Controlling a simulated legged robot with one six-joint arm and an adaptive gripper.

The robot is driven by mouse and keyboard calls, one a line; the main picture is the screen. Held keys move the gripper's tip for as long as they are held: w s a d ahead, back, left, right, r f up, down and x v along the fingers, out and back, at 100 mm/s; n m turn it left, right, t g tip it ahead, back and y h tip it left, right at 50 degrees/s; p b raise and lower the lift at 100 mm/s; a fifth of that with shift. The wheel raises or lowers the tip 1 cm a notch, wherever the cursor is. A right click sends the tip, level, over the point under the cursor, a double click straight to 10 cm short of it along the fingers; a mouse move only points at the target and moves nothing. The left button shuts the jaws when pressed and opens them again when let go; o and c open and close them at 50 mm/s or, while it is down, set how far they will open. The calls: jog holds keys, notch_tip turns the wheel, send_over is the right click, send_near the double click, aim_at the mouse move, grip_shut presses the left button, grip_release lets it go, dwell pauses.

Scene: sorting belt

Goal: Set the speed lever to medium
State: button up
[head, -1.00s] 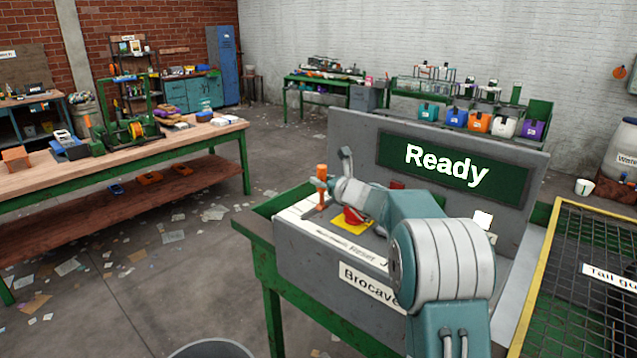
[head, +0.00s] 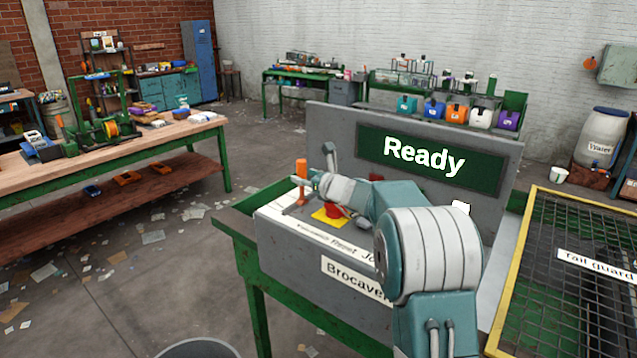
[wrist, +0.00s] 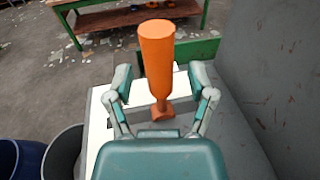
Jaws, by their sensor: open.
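The speed lever is probably the orange-handled lever (head: 301,170) standing on the left part of the control box (head: 285,235). In the wrist view the orange lever (wrist: 157,60) stands upright between my open fingers, with its narrow neck and base near the box top. My gripper (wrist: 161,85) has one finger on each side of it, apart from the handle. In the head view my gripper (head: 312,182) is small and close to the lever, and my arm hides part of the box top. The lever's setting marks cannot be read.
A red button on a yellow plate (head: 328,215) sits right of the lever. A grey lever (head: 330,160) stands behind, before the panel with the "Ready" screen (head: 425,163). The rail guard mesh (head: 540,280) is at right. Bins (wrist: 62,150) stand on the floor at left.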

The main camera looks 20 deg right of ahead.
jog(key=v, duration=1)
jog(key=shift+s+f, duration=0.1)
jog(key=s+a+n+g, duration=0.4)
jog(key=s+a+n, duration=0.35)
jog(key=s, duration=0.25)
jog(key=s+a+n+g, duration=0.4)
jog(key=s+a+n, duration=0.2)
jog(key=s+n, duration=0.35)
jog(key=s+d+f+n+h, duration=0.1)
jog(key=s+n+h, duration=0.1)
jog(key=s+n, duration=0.2)
jog(key=s+d+f+n+g+h, duration=0.1)
jog(key=s+d+f+n+h, duration=0.1)
jog(key=s+n, duration=0.3)
jog(key=s+d+f+n+h, duration=0.1)
jog(key=s+n, duration=0.4)
jog(key=s, duration=0.6)
jog(key=shift+s+d+f+g+h, duration=0.35)
jog(key=shift+f+h, duration=0.25)
jog(key=shift+h, duration=0.4)
